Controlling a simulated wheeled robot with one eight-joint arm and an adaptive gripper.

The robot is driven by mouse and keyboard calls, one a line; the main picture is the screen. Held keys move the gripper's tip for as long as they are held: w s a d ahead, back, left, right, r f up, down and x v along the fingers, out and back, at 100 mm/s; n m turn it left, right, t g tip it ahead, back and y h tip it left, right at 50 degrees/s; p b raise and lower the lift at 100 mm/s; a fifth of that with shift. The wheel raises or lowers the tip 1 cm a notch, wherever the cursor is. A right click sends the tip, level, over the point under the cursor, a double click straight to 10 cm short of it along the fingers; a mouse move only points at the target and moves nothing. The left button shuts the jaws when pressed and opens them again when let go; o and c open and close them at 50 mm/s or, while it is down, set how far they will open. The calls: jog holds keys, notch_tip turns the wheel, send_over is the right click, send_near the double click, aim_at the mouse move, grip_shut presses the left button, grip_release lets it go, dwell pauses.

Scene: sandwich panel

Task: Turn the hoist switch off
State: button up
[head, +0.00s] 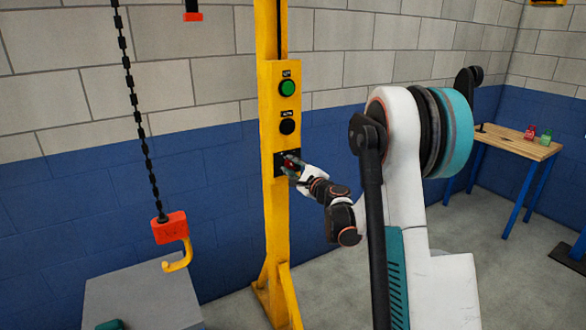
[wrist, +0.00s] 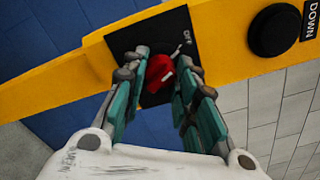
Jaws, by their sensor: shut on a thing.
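The hoist switch is a red rotary knob (wrist: 161,72) on a black plate (wrist: 140,40) in the wrist view. An "OFF" label shows on the plate near the knob. In the head view the plate (head: 281,163) is the lowest control on the yellow post (head: 276,215). My gripper (wrist: 160,78) has its teal fingers on both sides of the knob and is shut on it. In the head view my gripper (head: 292,166) covers most of the switch. The knob's exact pointing direction is hard to tell.
A green button (head: 287,88) and a black button (head: 287,126) sit above the switch. A chain with a red and yellow hook (head: 172,235) hangs left of the post over a grey block (head: 140,295). A wooden table (head: 515,142) stands at right.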

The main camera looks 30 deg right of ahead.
jog(key=shift+n, duration=0.4)
jog(key=o, duration=1)
jog(key=shift+o, duration=0.2)
jog(key=s, duration=1.2)
jog(key=shift+d, duration=0.2)
